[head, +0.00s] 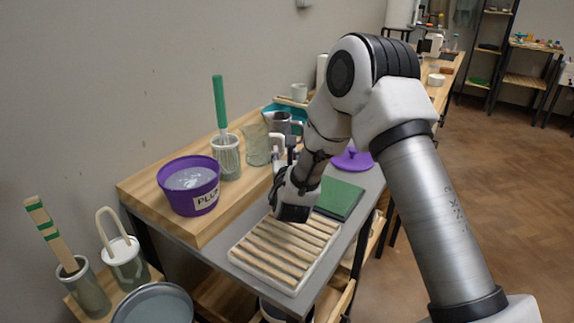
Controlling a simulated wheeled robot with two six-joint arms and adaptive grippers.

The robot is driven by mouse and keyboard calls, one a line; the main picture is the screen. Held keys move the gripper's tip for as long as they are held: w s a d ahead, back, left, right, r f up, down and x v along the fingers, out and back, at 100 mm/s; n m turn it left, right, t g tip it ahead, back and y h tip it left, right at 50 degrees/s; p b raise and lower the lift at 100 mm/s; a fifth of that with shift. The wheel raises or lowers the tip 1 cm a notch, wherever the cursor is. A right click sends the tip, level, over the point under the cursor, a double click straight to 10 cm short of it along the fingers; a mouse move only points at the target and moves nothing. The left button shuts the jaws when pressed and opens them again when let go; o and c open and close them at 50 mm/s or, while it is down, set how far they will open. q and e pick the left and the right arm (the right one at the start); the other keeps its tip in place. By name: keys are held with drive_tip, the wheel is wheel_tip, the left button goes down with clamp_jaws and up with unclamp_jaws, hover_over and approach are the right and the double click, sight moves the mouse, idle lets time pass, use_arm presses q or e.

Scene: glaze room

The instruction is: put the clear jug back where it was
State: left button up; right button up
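The clear jug (256,146) is upright at the back of the wooden worktop, just right of a grey-green pot with a green-handled tool. My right gripper (279,156) reaches in from the right, with its fingers close beside the jug's right side. The jug's handle side is partly covered by the fingers. I cannot tell whether the fingers are closed on the handle or only near it, or whether the jug's base touches the worktop. My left gripper is not in view.
A purple bucket (188,186) stands left of the green-handled pot (227,160). A grey metal pitcher (281,124) is behind the jug. A slatted rack (283,250), green board (338,197) and purple lid (352,159) lie on the grey front strip.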

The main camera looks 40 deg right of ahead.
drive_tip(key=v, duration=0.7)
drive_tip(key=shift+s+a+b, duration=0.2)
drive_tip(key=shift+b, duration=0.15)
